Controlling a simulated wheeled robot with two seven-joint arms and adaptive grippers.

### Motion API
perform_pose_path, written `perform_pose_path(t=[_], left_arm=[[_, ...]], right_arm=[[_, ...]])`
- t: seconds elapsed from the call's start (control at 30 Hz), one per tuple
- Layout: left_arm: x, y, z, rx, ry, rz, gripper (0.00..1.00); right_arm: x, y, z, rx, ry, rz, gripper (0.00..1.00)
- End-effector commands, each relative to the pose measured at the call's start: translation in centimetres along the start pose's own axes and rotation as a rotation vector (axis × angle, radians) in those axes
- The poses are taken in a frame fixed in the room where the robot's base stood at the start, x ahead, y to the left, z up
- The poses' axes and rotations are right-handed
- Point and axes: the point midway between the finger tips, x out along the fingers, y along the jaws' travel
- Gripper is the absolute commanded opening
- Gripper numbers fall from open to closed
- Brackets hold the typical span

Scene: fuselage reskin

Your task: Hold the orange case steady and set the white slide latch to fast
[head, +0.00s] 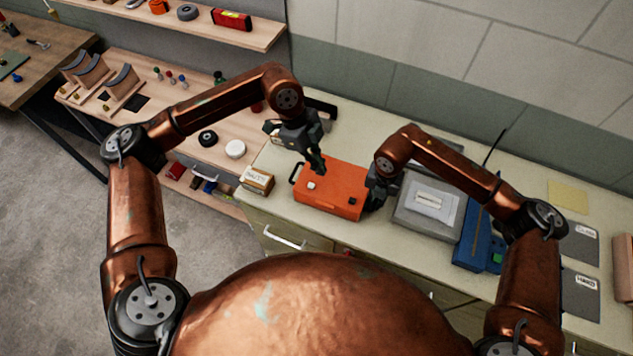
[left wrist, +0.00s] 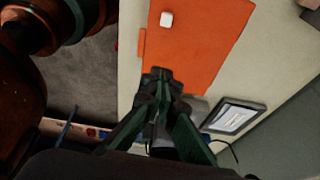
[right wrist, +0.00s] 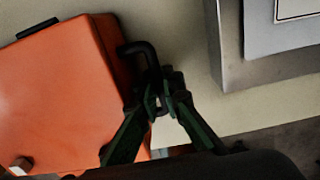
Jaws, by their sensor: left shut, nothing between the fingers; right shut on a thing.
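The orange case (head: 334,205) lies on the pale bench top. The small white slide latch (head: 311,185) is on its top, toward the left end; it shows clear of the fingers in the left wrist view (left wrist: 166,19). My left gripper (head: 319,170) is shut and empty over the case's far edge, apart from the latch. My right gripper (right wrist: 164,88) is at the case's right end, shut on the dark side handle (right wrist: 139,49). In the head view, my right gripper hides most of that handle. I cannot read the latch's setting.
A second dark handle (head: 295,173) sticks out at the case's left end. A small cardboard box (head: 257,180) stands left of the case. A grey case with a white label (head: 427,205) and a blue device (head: 474,240) stand to the right. The wall closes off the back.

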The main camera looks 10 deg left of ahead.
Motion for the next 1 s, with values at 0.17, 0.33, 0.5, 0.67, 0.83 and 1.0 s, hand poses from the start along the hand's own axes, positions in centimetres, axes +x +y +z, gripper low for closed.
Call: perform_pose_path(t=[0.17,0.33,0.5,0.67,0.83,1.0], left_arm=[[0.0,0.0,0.0,-0.076,0.005,-0.001,0.00],[0.0,0.0,0.0,-0.081,0.005,-0.001,0.00],[0.1,0.0,0.0,-0.079,0.005,0.000,0.00],[1.3,0.0,0.0,-0.079,0.004,0.002,0.00],[4.3,0.1,0.0,-0.079,0.006,0.004,0.00],[7.9,0.1,0.0,-0.079,0.005,0.003,0.00]], right_arm=[[-0.1,0.0,0.0,0.000,-0.001,0.001,0.00],[-0.1,0.0,0.0,0.000,-0.001,0.001,0.00],[-0.1,0.0,0.0,0.000,-0.001,0.001,0.00],[-0.1,0.0,0.0,0.000,-0.001,0.001,0.00],[-0.1,0.0,0.0,0.000,-0.001,0.001,0.00],[-0.1,0.0,0.0,0.000,-0.001,0.001,0.00]])
